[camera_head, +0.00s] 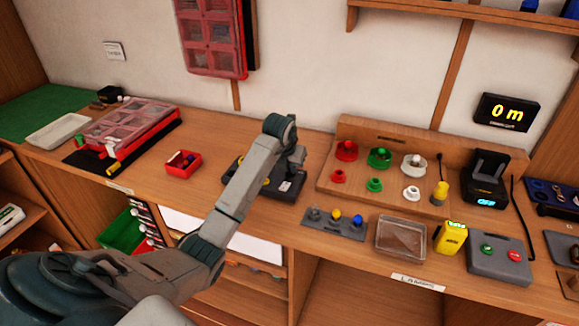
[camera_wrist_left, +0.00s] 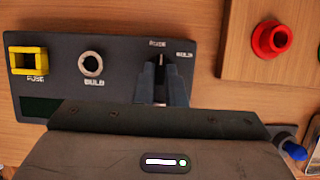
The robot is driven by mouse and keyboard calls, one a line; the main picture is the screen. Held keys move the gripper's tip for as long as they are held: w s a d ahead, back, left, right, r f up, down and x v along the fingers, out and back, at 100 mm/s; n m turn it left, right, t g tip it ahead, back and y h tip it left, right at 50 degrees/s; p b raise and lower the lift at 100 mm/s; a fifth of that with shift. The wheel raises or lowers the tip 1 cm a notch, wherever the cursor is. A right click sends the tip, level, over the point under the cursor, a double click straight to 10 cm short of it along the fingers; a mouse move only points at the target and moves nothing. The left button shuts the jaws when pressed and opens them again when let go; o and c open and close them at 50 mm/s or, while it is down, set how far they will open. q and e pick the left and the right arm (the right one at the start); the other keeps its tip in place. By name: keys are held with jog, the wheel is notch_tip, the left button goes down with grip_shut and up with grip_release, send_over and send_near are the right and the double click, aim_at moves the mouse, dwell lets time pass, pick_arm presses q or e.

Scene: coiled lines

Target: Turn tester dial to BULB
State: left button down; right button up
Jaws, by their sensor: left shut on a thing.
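The tester (camera_wrist_left: 120,60) is a dark panel in the left wrist view. It carries a yellow square FUSE socket (camera_wrist_left: 27,61), a round grey BULB socket (camera_wrist_left: 91,64) and a dial (camera_wrist_left: 159,62) with FUSE and BULB labels around it. My left gripper (camera_wrist_left: 161,78) is shut on the dial, whose pointer appears to be towards the FUSE label. The fingers hide most of the dial. In the head view the tester (camera_head: 285,190) lies on the bench, partly hidden by my left arm. My right gripper is not in view.
A red bin (camera_head: 183,164) stands left of the tester. A wooden stand with coloured rings (camera_head: 335,195) is to the right; its red ring (camera_wrist_left: 270,40) shows in the wrist view. A clear tray (camera_head: 402,240) and a yellow device (camera_head: 450,237) sit near the bench's front edge.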

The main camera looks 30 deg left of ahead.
pick_arm(q)
jog(key=shift+a+f+m+h+b, duration=0.15)
jog(key=shift+m+h+b, duration=0.25)
jog(key=shift+m, duration=0.3)
jog(key=m+b, duration=0.1)
jog(key=m+h, duration=0.1)
jog(key=m, duration=0.1)
jog(key=m+b, duration=0.1)
jog(key=shift+a+b, duration=0.25)
jog(key=shift+b, duration=0.1)
jog(key=m+h+b, duration=0.1)
jog(key=m, duration=0.2)
jog(key=shift+w+a, duration=0.1)
jog(key=shift+m+g+h+b, duration=0.3)
jog(key=shift+m+h+b, duration=0.2)
jog(key=shift+m+b, duration=0.45)
jog(key=shift+w+m+h, duration=0.1)
jog(key=shift+m+h, duration=0.2)
jog(key=shift+m, duration=0.45)
jog(key=shift+b, duration=0.3)
jog(key=c, duration=1.5)
grip_release()
